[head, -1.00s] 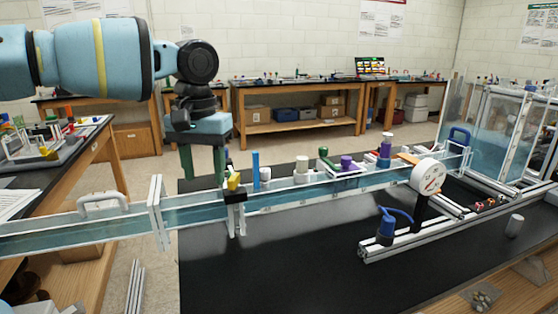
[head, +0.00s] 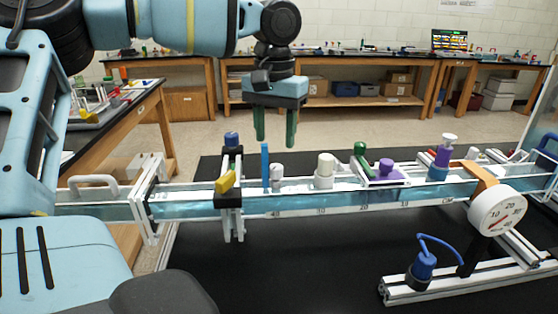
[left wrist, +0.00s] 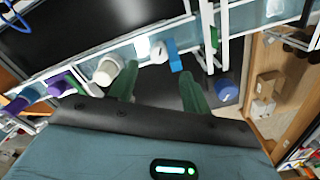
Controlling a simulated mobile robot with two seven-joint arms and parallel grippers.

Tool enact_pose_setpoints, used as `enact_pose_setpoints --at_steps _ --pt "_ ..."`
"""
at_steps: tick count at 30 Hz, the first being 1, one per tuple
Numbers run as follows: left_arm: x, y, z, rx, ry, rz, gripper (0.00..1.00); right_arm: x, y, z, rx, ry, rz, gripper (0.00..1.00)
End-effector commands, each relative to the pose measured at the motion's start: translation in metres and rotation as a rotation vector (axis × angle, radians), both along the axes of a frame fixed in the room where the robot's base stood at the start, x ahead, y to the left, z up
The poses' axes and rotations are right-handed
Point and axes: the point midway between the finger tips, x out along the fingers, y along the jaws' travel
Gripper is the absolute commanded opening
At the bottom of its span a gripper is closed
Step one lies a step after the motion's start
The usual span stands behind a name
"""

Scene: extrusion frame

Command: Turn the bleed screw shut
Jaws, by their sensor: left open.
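My left gripper (head: 275,142) points straight down with its two green fingers apart and nothing between them. It appears above or behind the long clear water channel (head: 300,203), near an upright blue strip (head: 265,166) and a small white knob (head: 277,176). In the left wrist view the open fingers (left wrist: 158,68) point toward the blue strip (left wrist: 174,55) and a white cylinder (left wrist: 108,70). I cannot tell which is the bleed screw.
A round dial gauge (head: 498,211) and a blue bottle-like part with a tube (head: 423,265) stand at the right front. A blue cap (head: 231,139) is behind the clamp.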

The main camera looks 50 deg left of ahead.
Motion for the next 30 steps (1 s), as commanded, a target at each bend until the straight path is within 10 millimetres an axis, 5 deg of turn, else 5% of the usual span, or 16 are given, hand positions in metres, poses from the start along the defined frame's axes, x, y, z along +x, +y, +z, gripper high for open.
enact_pose_setpoints --at_steps 15,26,30 --pt "0.0 0.0 -0.067 0.0 0.002 0.001 0.48 0.0 0.0 0.001 0.001 0.0 -0.001 0.36" --pt "0.0 0.0 -0.073 0.0 0.001 0.001 0.48 0.004 0.0 0.002 0.001 -0.009 0.0 0.36" --pt "0.0 0.0 -0.073 0.0 0.001 0.001 0.33 0.004 0.0 0.002 0.001 -0.009 0.0 0.36"
